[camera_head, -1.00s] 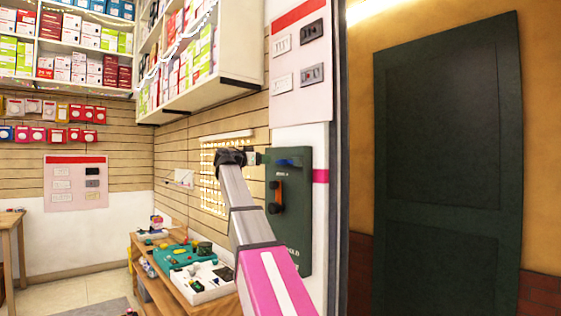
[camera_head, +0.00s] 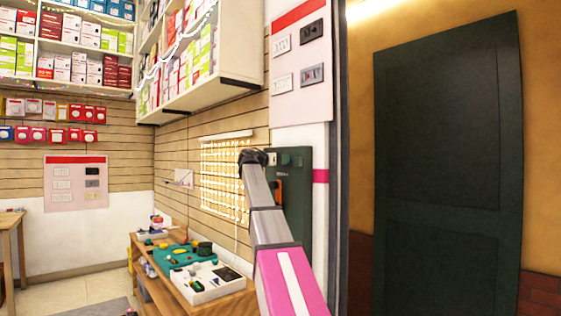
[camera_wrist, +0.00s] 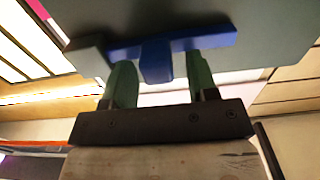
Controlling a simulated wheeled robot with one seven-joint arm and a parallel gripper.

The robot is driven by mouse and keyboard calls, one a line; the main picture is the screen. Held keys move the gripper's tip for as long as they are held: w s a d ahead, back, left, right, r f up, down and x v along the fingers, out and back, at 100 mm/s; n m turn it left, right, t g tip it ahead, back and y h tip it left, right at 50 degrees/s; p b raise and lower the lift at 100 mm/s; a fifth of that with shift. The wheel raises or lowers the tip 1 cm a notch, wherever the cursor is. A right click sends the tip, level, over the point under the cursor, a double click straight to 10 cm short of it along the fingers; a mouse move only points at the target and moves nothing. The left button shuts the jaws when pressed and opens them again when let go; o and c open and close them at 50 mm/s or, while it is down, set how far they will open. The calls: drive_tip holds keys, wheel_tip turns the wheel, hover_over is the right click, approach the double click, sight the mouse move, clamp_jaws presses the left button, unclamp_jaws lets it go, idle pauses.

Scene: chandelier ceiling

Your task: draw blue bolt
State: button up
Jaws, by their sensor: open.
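The blue bolt (camera_wrist: 157,62) lies across a grey-green panel in the wrist view, with a short knob sticking out from its bar. My gripper (camera_wrist: 161,82) is open, with one green finger on each side of the knob. I cannot tell whether either finger touches it. In the head view my gripper (camera_head: 272,158) is at the upper part of the dark green panel (camera_head: 298,205), and I cannot make out the bolt there behind my arm.
An orange part (camera_head: 278,190) shows on the panel beside my arm. A wooden bench (camera_head: 222,306) with a white tray (camera_head: 205,293) and a teal case stands left of my arm. A dark green door (camera_head: 448,170) is at the right.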

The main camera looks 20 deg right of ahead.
drive_tip(key=shift+c, duration=0.3)
clamp_jaws()
drive_tip(key=shift+w+a, duration=0.3)
drive_tip(key=shift+w, duration=0.55)
drive_tip(key=shift+w+a, duration=0.3)
drive_tip(key=shift+w, duration=0.55)
drive_tip(key=shift+w+a, duration=0.3)
drive_tip(key=shift+w, duration=0.55)
drive_tip(key=shift+r, duration=0.1)
drive_tip(key=shift+o, duration=0.3)
unclamp_jaws()
drive_tip(key=shift+w+a, duration=0.1)
drive_tip(key=v, duration=1)
drive_tip(key=shift+a, duration=0.35)
